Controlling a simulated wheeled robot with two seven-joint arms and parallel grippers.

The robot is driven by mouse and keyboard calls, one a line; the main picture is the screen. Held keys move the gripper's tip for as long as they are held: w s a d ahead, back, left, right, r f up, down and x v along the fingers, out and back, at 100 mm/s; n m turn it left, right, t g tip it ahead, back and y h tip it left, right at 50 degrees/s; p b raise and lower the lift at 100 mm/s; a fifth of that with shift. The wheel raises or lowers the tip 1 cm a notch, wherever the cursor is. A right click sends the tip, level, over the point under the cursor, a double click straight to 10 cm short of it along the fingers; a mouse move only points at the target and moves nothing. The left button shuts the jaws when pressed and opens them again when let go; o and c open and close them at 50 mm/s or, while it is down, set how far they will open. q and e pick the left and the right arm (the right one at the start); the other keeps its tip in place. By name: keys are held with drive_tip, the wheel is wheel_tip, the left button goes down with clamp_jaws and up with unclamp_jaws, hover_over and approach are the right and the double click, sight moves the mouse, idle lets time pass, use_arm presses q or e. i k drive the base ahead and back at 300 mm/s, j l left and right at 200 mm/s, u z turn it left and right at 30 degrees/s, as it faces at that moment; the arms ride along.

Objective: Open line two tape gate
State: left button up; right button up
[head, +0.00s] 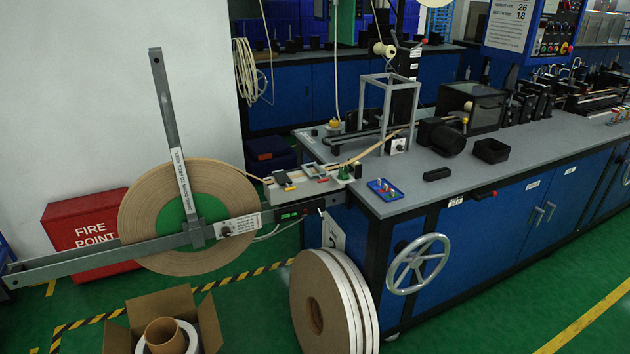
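A large tan tape reel (150,205) with a green centre hangs upright at the left. A long grey bar (166,110) with a printed white label stands across its front, tilted a little to the left at the top. The bar's lower end meets a bracket (196,233) on a horizontal grey beam (100,254). This upright bar looks like the tape gate, but I cannot read a line number on it. A strip of tape runs from the reel to a small guide plate (308,184) at the bench end. Neither of my grippers is in view.
A red fire point box (85,225) stands behind the reel. An open carton (165,305) and several leaning reels (325,300) are on the floor below. A grey handwheel (419,264) sticks out from the blue bench (490,215). Green floor is clear at the front right.

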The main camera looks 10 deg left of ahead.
sight(282, 179)
drive_tip(key=i+l, duration=0.15)
drive_tip(key=l, duration=0.2)
drive_tip(key=i+l+u, duration=0.1)
drive_tip(key=l, duration=0.3)
drive_tip(key=i+l, duration=0.25)
drive_tip(key=l, duration=0.15)
drive_tip(key=i+l+u, duration=0.1)
drive_tip(key=l, duration=0.25)
drive_tip(key=i, duration=0.05)
